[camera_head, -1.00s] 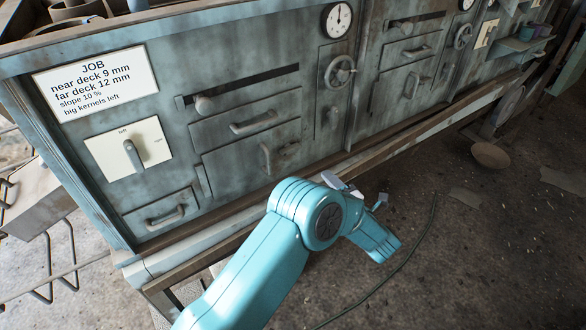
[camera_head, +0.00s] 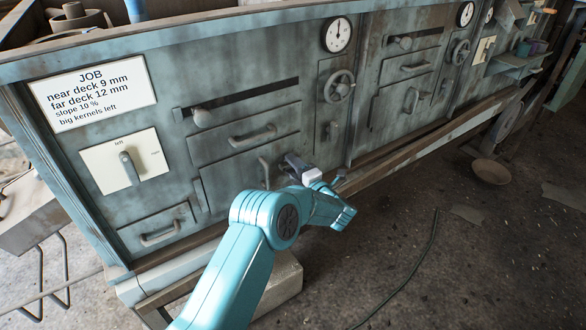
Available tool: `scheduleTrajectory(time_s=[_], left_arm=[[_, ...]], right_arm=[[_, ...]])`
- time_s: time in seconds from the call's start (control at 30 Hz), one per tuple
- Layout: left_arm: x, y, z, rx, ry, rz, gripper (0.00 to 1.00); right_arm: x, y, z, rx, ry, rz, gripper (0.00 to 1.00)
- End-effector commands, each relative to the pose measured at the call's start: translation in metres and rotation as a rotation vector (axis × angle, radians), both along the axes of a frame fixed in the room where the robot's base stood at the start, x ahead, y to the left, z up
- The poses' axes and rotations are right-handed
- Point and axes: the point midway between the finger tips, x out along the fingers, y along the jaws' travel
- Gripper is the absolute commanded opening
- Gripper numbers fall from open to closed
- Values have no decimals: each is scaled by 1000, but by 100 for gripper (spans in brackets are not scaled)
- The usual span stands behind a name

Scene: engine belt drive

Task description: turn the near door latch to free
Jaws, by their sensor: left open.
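The near door latch (camera_head: 264,172) is a small grey handle standing roughly upright on the near door (camera_head: 225,190), the lower panel of the blue-grey machine front. My left arm comes up from the bottom of the view. Its left gripper (camera_head: 289,164) is just right of the latch, in front of the door's right part. The jaws look dark and small, and they are open with nothing seen between them. They appear apart from the latch, but the depth gap is hard to judge. My right gripper is not in view.
Above the door are a horizontal handle (camera_head: 253,135) and a slider knob (camera_head: 203,118) in a slot. A handwheel (camera_head: 340,85) and gauge (camera_head: 337,34) sit to the right. A lever plate (camera_head: 113,177) and low drawer (camera_head: 158,234) are left. A wooden rail (camera_head: 375,170) runs below.

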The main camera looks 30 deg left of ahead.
Motion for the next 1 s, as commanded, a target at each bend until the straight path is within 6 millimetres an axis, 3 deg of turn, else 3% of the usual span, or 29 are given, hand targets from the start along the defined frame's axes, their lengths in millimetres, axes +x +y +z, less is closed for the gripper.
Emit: scheduleTrajectory(time_s=[0.3, 0.37, 0.43, 0.47, 1.0], left_arm=[[3, 3, 0, 0, 0, -1, 44], [2, 3, 0, 0, 0, -1, 27], [2, 3, 0, 0, 0, -1, 5], [2, 3, 0, 0, 0, -1, 0], [2, 2, 0, 53, 129, -1, 0]], right_arm=[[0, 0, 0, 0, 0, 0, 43], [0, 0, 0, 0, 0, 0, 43], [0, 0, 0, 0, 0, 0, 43], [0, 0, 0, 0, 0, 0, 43], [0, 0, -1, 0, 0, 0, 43]])
